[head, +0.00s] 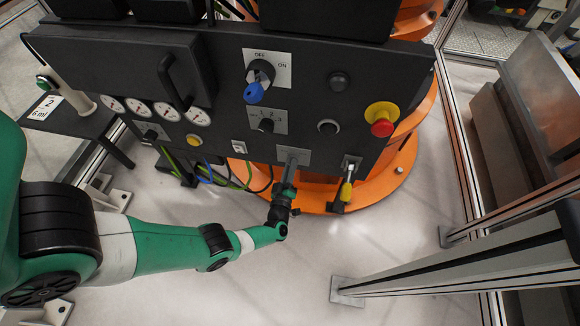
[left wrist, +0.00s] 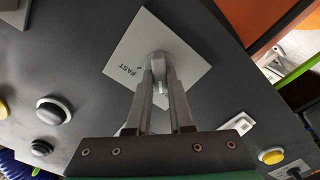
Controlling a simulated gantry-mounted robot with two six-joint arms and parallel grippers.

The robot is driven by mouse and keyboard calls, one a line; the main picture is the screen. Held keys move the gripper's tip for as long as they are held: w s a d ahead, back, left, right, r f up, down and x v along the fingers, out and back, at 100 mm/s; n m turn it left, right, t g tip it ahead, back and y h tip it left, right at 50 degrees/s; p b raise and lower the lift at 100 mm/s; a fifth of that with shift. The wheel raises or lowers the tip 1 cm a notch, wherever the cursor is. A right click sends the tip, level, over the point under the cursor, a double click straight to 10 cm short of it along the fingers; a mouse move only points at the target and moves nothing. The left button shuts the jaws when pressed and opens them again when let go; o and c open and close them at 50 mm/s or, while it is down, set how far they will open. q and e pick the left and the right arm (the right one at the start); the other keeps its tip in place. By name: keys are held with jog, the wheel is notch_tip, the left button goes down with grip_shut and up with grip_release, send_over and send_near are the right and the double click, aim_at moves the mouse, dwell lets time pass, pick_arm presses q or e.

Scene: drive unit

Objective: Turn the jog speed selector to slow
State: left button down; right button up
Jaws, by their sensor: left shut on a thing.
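The jog speed selector (left wrist: 158,60) is a grey knob on a square light plate (left wrist: 143,38) with the word FAST printed on it. The plate also shows low on the black panel in the head view (head: 293,154). My left gripper (left wrist: 161,80) is shut on the knob, one finger on each side. In the head view my left gripper (head: 287,180) reaches up to the plate and covers the knob. No other word on the plate is readable; part of it lies behind the fingers. My right gripper is not in view.
A yellow-handled switch (head: 346,190) sits close to the right. A numbered selector (head: 266,125), a blue OFF/ON switch (head: 254,92) and a red emergency stop button (head: 382,124) are higher on the panel. The floor (head: 270,285) below is clear.

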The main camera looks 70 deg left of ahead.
pick_arm(q)
jog(key=shift+f, duration=0.1)
dwell(0.4)
jog(key=c, duration=0.8)
grip_release()
jog(key=p+v, duration=0.3)
jog(key=v, duration=0.8)
jog(key=shift+s+d, duration=0.25)
